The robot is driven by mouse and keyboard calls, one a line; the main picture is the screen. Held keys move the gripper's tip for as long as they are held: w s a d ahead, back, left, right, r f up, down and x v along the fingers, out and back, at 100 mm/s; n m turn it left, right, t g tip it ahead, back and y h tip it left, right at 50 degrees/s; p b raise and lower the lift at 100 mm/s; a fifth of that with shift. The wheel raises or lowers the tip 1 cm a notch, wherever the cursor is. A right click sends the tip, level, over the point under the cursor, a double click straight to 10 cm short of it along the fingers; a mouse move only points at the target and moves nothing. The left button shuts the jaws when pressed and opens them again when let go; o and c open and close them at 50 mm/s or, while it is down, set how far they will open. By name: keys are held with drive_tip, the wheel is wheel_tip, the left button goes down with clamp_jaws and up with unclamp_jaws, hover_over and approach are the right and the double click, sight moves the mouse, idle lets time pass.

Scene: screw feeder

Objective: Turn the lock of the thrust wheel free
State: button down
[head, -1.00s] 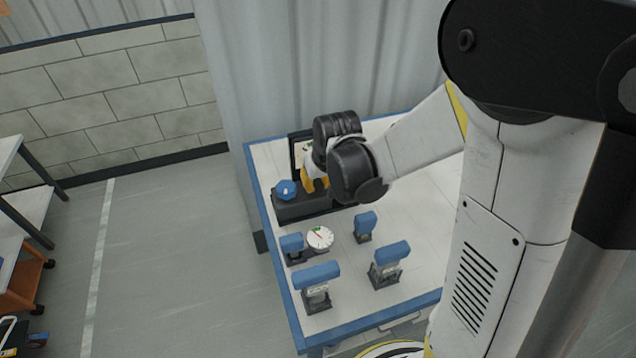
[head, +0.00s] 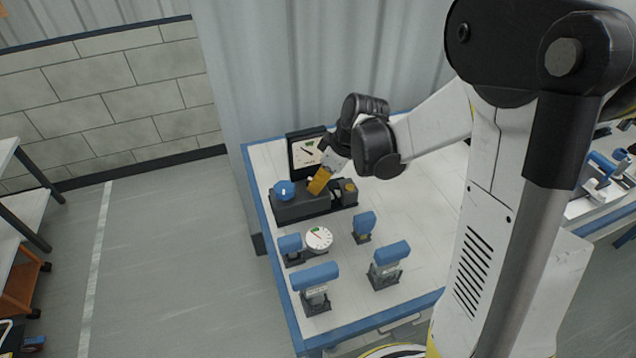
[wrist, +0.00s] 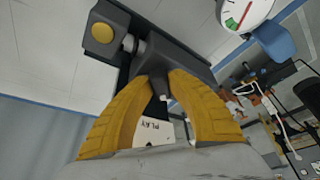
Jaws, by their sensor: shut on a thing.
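A dark feeder unit (head: 290,212) stands at the back left of the table, with a blue round knob (head: 284,190) on its left end and a yellow round knob (head: 349,185) on its right end. The yellow knob also shows in the wrist view (wrist: 102,33). My gripper (head: 316,190) reaches down to the middle of the unit, tilted. In the wrist view its yellow fingers (wrist: 164,80) are closed together at the unit's edge, around a small part that seems to be the thrust wheel's lock. The fingers hide most of it.
A dial panel (head: 307,151) stands behind the unit. A round white gauge (head: 319,237) and several blue-topped fixtures (head: 316,274) stand in front. A panel marked "PLAY" (wrist: 153,130) shows between my fingers.

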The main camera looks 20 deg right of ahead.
drive_tip(key=shift+n, duration=0.6)
drive_tip(key=shift+g, duration=0.3)
drive_tip(key=c, duration=1.2)
unclamp_jaws()
drive_tip(key=shift+c, duration=0.2)
